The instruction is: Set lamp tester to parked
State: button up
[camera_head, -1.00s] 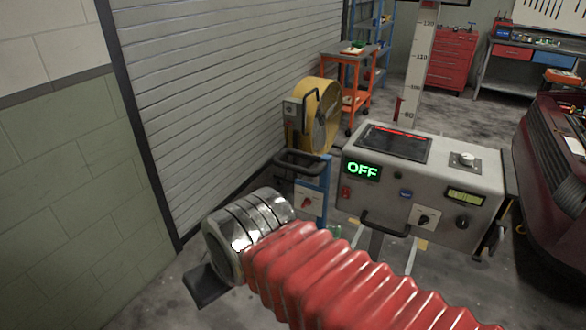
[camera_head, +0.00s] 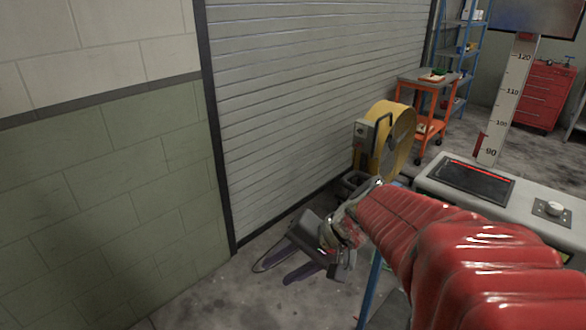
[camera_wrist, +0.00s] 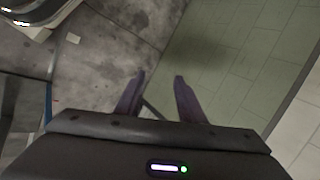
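A ribbed shutter (camera_head: 310,100) and a green-and-white block wall (camera_head: 110,180) stand on the left. A yellow drum fan (camera_head: 397,143) stands behind my arm. An orange cart (camera_head: 432,128) and a red cabinet (camera_head: 545,95) are farther back. The floor near the wall is clear.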

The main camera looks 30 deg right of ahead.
jog(key=w+d+m+t, duration=0.3)
jog(key=d+m, duration=0.1)
jog(key=d, duration=0.4)
jog(key=w+d+m+t, duration=0.3)
jog(key=d+m, duration=0.2)
jog(key=d, duration=0.4)
jog(key=s+d+m+t+h, duration=0.1)
jog(key=d+m+t+h, duration=0.1)
jog(key=d, duration=0.6)
jog(key=s+d+m+t+h, duration=0.1)
jog(key=d+m+t+h, duration=0.1)
jog(key=d, duration=0.6)
jog(key=shift+s+d+m+h, duration=0.3)
jog(key=shift+m+h, duration=0.4)
jog(key=shift+m, duration=0.3)
jog(key=shift+w+a+f, duration=0.1)
jog(key=shift+f, duration=0.05)
jog(key=x, duration=1.3)
jog(key=shift+w+f, duration=0.1)
jog(key=shift+w, duration=0.2)
jog(key=shift+c, duration=0.6)
